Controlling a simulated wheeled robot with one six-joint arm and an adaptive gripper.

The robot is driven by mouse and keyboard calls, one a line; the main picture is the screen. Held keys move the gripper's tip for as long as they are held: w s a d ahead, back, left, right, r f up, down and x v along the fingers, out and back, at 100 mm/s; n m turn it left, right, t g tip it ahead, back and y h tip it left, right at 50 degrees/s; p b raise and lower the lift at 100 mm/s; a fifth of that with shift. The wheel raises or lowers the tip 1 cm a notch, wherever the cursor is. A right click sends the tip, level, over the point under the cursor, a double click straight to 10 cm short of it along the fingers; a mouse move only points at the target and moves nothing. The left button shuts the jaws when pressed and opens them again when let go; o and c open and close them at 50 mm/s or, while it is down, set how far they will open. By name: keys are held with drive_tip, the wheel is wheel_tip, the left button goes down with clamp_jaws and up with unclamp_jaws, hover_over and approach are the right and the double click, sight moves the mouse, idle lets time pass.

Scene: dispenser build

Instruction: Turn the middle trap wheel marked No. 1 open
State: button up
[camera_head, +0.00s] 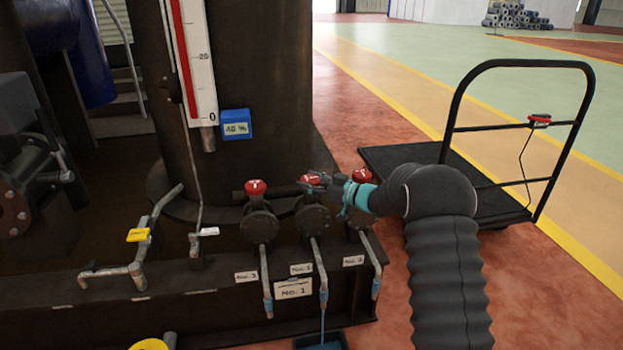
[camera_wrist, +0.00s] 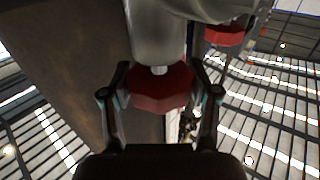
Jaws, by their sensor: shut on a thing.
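Three traps with red wheels stand in a row on the dark beam. The middle trap wheel (camera_head: 308,179) is above the label No. 1 (camera_head: 301,268). My gripper (camera_head: 328,182) reaches it from the right and is shut on it. In the wrist view the red wheel (camera_wrist: 160,88) sits between the two fingers of my gripper (camera_wrist: 160,97). A thin pale blue stream (camera_head: 322,325) runs from the middle trap's outlet pipe (camera_head: 323,290) to a blue tray (camera_head: 320,342) below. My gripper partly covers the wheel in the head view.
The left wheel (camera_head: 255,187), over No. 3, and the right wheel (camera_head: 362,175), over No. 2, stand close on either side. A dark column (camera_head: 260,60) rises behind. A black cart (camera_head: 405,155) stands to the right. Yellow-handled pipework (camera_head: 138,235) is at the left.

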drive_tip(key=shift+w+d+r, duration=0.15)
drive_tip(key=shift+w+r, duration=0.05)
drive_tip(key=o, duration=1.2)
drive_tip(key=shift+d, duration=0.1)
drive_tip(key=shift+f, duration=0.1)
drive_tip(key=shift+s, duration=0.1)
drive_tip(key=v, duration=1.1)
drive_tip(key=shift+s+d, duration=0.15)
drive_tip(key=shift+d, duration=0.15)
drive_tip(key=shift+c, duration=0.2)
